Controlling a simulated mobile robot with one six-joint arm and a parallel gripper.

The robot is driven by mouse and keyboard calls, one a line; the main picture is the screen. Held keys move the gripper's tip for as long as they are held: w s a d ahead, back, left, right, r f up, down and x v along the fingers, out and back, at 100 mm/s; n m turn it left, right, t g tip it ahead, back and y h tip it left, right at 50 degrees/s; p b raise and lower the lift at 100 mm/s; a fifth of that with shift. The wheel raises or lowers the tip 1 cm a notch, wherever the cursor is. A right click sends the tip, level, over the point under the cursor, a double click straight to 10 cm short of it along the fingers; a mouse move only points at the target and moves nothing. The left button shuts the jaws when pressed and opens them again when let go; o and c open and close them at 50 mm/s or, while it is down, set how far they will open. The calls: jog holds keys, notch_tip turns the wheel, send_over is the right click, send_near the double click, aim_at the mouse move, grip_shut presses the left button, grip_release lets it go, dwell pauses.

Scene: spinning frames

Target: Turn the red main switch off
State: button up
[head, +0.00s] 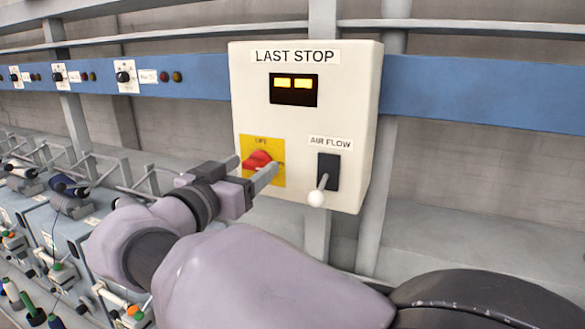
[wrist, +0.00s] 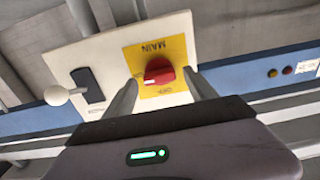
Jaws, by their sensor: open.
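The red main switch (head: 257,158) is a rotary knob on a yellow plate (head: 249,179), low on the left of the white LAST STOP box. In the wrist view the red knob (wrist: 160,70) sits between my two fingers, with MAIN printed above it and an OFF label at the plate's lower edge. Its white mark points toward the left of that view, not at OFF; a label there is partly hidden by a finger. My gripper (head: 255,166) is open, one finger on each side of the knob; contact cannot be told.
The white box (head: 335,100) carries a lit yellow display (head: 293,90). A blue rail (head: 480,95) runs behind; spinning machines (head: 60,230) stand at left.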

jog(key=c, duration=1.4)
jog(key=n+b, duration=0.1)
jog(key=n, duration=0.2)
jog(key=shift+f+n+b, duration=0.1)
jog(key=shift+n+b, duration=0.25)
jog(key=shift+n, duration=0.05)
jog(key=n, duration=0.4)
jog(key=shift+a+n, duration=0.1)
jog(key=shift+n, duration=0.2)
jog(key=n+p, duration=0.1)
jog(key=n, duration=0.4)
jog(key=shift+p, duration=0.3)
jog(key=shift+f+n+p, duration=0.1)
jog(key=shift+n+p, duration=0.85)
jog(key=shift+n, duration=1.25)
jog(key=shift+a, duration=0.1)
